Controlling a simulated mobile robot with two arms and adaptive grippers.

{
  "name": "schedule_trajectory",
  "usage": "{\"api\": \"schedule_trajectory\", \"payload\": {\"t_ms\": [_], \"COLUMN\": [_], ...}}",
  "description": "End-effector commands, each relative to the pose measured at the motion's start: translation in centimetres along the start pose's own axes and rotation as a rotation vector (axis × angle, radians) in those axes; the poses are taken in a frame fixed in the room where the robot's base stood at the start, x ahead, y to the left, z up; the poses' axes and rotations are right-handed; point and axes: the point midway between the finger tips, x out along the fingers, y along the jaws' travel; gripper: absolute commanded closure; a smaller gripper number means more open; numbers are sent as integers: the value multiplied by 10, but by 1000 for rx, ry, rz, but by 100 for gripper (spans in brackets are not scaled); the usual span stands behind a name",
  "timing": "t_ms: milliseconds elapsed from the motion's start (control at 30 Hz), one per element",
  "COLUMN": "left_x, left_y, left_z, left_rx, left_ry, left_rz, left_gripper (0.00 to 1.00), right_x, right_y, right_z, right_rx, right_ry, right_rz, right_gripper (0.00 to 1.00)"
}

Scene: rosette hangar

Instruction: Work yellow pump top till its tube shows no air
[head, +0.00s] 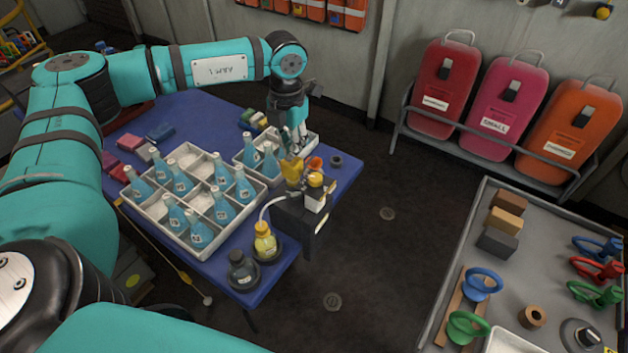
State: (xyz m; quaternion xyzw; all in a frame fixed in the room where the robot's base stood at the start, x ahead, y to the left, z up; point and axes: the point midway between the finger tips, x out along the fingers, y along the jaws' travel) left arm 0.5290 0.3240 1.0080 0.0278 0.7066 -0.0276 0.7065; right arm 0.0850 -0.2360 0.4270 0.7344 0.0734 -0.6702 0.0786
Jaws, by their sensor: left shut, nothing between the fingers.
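My left gripper (294,147) points down over the far right part of the blue table, shut and empty. A yellow piece (292,171) sits just below its fingertips; I cannot tell whether they touch. Beside it, a yellow rounded top (315,180) sits on a small white and dark pump unit (314,198) near the table's right edge. A pale tube (274,203) curves from the unit to a yellow bottle (265,243) in a dark round holder. The tube is too small to tell whether air is in it. My right gripper is outside the view.
A white divided crate (160,222) of teal bottles fills the blue table's middle, with a smaller crate behind. A dark bottle (242,270) stands at the front corner. A grey bench (540,255) with blocks and coloured handles stands right, across open floor.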

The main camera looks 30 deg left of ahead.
Motion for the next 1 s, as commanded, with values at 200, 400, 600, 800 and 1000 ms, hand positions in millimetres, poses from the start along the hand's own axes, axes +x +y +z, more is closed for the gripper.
{"api": "schedule_trajectory", "payload": {"t_ms": [200, 400, 600, 800, 1000], "left_x": [8, 14, 20, 27, 33], "left_y": [0, 0, 0, 0, 0], "left_z": [0, 0, 0, 0, 0], "left_rx": [0, 0, 0, 0, 0], "left_ry": [0, 0, 0, 1, 1], "left_rz": [0, 0, 0, 0, -1], "left_gripper": [100, 100, 100, 100, 100], "right_x": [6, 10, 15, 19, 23], "right_y": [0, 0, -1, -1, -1], "right_z": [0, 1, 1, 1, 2], "right_rx": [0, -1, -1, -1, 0], "right_ry": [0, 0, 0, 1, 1], "right_rz": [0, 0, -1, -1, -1], "right_gripper": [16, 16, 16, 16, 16]}}
